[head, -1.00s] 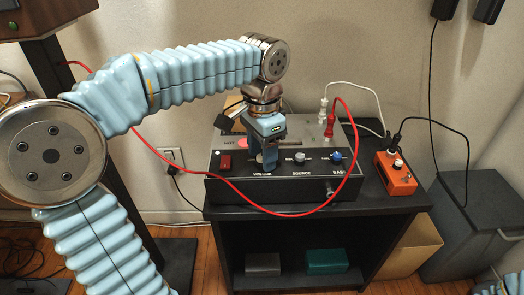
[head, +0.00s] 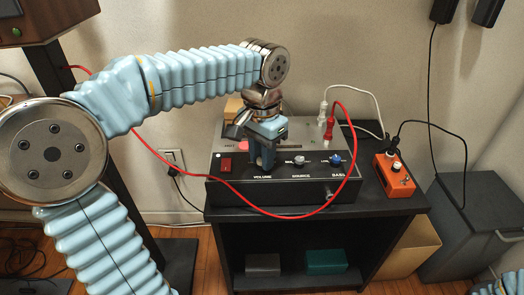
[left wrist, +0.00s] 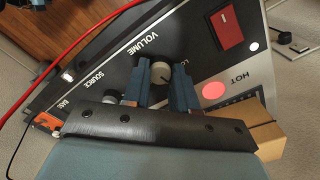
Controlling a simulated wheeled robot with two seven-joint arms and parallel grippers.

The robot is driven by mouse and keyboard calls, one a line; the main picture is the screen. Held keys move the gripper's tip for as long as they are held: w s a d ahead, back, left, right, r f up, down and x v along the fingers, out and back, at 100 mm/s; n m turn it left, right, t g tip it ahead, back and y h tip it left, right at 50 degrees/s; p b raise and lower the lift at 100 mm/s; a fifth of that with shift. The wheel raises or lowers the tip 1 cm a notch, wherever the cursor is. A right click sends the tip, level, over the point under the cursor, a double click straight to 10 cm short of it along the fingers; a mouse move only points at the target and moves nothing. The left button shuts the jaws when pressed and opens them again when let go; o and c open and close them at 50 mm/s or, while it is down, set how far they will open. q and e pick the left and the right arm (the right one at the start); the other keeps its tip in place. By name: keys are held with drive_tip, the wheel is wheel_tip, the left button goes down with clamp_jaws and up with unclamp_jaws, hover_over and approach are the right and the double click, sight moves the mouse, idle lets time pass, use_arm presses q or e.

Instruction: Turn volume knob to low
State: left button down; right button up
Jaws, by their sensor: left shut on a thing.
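The volume knob (left wrist: 162,74) is a small pale round knob on the dark panel of an audio box (head: 290,190), beside the printed word VOLUME. My left gripper (head: 262,161) comes down over it from above. In the left wrist view its two blue fingers (left wrist: 162,70) stand on either side of the knob and are shut on it. The knob's pointer is too small to read with certainty. In the head view the fingers hide the knob. My right gripper is out of view.
A red switch (head: 226,164) sits left of the knob; the source knob (head: 299,160) and blue bass knob (head: 336,160) sit right. A red cable (head: 262,208) loops across the box's front. An orange box (head: 394,176) stands at the right on the black stand (head: 385,222).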

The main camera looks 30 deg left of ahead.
use_arm(q)
drive_tip(key=n+p, duration=0.1)
drive_tip(key=n, duration=0.3)
drive_tip(key=shift+n, duration=0.3)
drive_tip(key=n+p, duration=0.1)
drive_tip(key=n, duration=0.3)
drive_tip(key=shift+n, duration=0.4)
drive_tip(key=c, duration=0.9)
unclamp_jaws()
wheel_tip(320, 180, up, 14)
drive_tip(key=p, duration=0.2)
drive_tip(key=shift+p, duration=0.3)
drive_tip(key=shift+f, duration=0.15)
